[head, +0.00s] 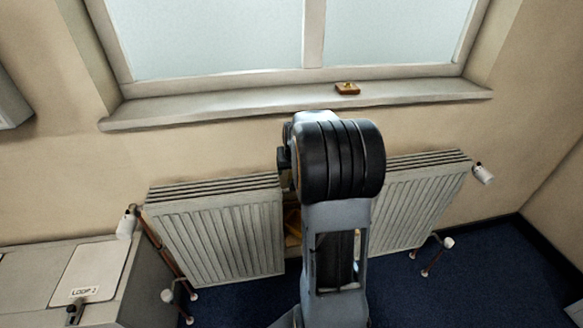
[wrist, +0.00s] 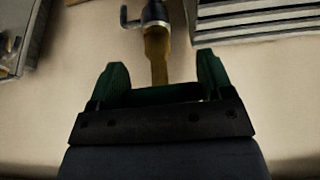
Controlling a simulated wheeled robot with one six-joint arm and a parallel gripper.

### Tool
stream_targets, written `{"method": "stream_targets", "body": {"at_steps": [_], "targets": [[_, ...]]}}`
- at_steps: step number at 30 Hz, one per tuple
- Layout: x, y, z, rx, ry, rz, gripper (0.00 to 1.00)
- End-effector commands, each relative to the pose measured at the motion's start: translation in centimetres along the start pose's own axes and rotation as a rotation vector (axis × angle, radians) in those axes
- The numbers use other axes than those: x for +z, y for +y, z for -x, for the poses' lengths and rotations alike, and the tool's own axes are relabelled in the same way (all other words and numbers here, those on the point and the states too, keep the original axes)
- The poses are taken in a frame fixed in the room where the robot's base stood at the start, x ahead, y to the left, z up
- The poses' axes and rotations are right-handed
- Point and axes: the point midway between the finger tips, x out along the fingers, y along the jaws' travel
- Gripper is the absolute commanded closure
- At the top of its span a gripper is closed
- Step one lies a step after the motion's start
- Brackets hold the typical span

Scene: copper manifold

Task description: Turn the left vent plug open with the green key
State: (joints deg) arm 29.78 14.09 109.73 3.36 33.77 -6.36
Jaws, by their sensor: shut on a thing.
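In the wrist view my gripper (wrist: 162,76) is shut on the green key (wrist: 158,96), whose dark green part spans between the fingers. A brass-coloured shaft (wrist: 157,55) lies straight ahead of it, with a dark and shiny collar and a small hooked piece at the top edge. I cannot tell whether this shaft belongs to the key or to a fitting. In the head view my arm hides the gripper and the key. The left radiator (head: 215,235) is left of my arm and the right radiator (head: 415,205) is right of it. The left vent plug cannot be made out.
A small brown block (head: 347,88) with a yellow-green bit on top sits on the windowsill (head: 220,107). A grey cabinet (head: 65,290) labelled LOOP 2 stands at lower left. White valve heads and copper pipes flank the radiators. Blue floor is clear at right.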

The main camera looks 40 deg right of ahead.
Motion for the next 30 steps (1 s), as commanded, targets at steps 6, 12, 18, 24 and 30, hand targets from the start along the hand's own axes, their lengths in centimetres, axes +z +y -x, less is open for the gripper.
{"method": "stream_targets", "body": {"at_steps": [6,12,18,24,30], "targets": [[0.09,0.08,-0.21,-0.022,-0.001,0.052,0.47],[0.11,0.08,-0.3,-0.064,0.0,0.152,0.47],[0.08,0.04,-0.19,-0.076,-0.001,0.182,0.47],[0.1,0.03,-0.2,-0.076,-0.001,0.182,0.47],[0.21,0.11,-0.47,-0.102,-0.002,0.244,0.47]]}}
